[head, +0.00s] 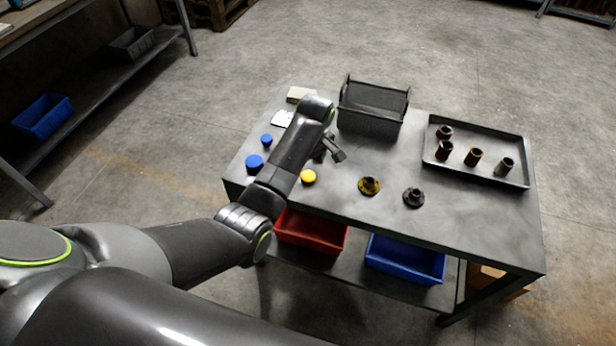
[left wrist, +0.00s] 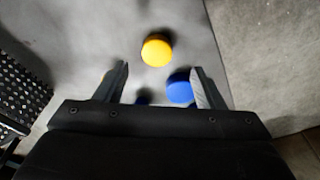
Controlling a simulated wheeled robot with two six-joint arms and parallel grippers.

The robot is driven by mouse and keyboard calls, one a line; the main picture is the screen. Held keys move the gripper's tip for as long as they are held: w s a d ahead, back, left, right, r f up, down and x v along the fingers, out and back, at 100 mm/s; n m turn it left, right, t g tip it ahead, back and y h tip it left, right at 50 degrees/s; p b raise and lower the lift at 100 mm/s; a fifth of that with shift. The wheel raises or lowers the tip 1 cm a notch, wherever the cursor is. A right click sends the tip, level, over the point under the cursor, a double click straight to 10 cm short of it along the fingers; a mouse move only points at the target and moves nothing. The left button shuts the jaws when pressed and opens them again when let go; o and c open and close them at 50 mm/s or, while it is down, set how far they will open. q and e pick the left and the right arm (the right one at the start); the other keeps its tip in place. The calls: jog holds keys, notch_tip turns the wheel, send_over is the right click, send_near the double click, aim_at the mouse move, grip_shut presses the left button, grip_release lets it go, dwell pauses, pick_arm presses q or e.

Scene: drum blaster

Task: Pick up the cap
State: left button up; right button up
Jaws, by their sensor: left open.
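Round caps lie on the table: a yellow cap (head: 308,177), a larger blue cap (head: 254,162) and a small blue cap (head: 266,140). My left gripper (head: 337,154) is above the table, behind and to the right of the yellow cap. In the left wrist view its two fingers (left wrist: 161,82) are spread apart and empty. The yellow cap (left wrist: 157,50) shows just beyond the fingertips there, and a blue cap (left wrist: 180,88) shows near the right finger, partly hidden. My right gripper is not in view.
A dark mesh basket (head: 372,108) stands at the table's back. A grey tray (head: 434,163) at right holds several dark cylinders. Two flanged parts, one yellowish (head: 369,186) and one dark (head: 413,197), stand near the front edge. Red (head: 310,232) and blue (head: 405,258) bins sit below.

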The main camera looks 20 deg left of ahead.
aim_at(308, 176)
pick_arm(q)
jog(key=shift+w+a+f, duration=0.1)
jog(key=shift+w+f, duration=0.1)
jog(key=shift+f, duration=1.15)
jog(key=shift+w+a+f, duration=0.1)
jog(key=shift+w+f, duration=0.05)
jog(key=shift+f, duration=1.2)
jog(key=c, duration=1.1)
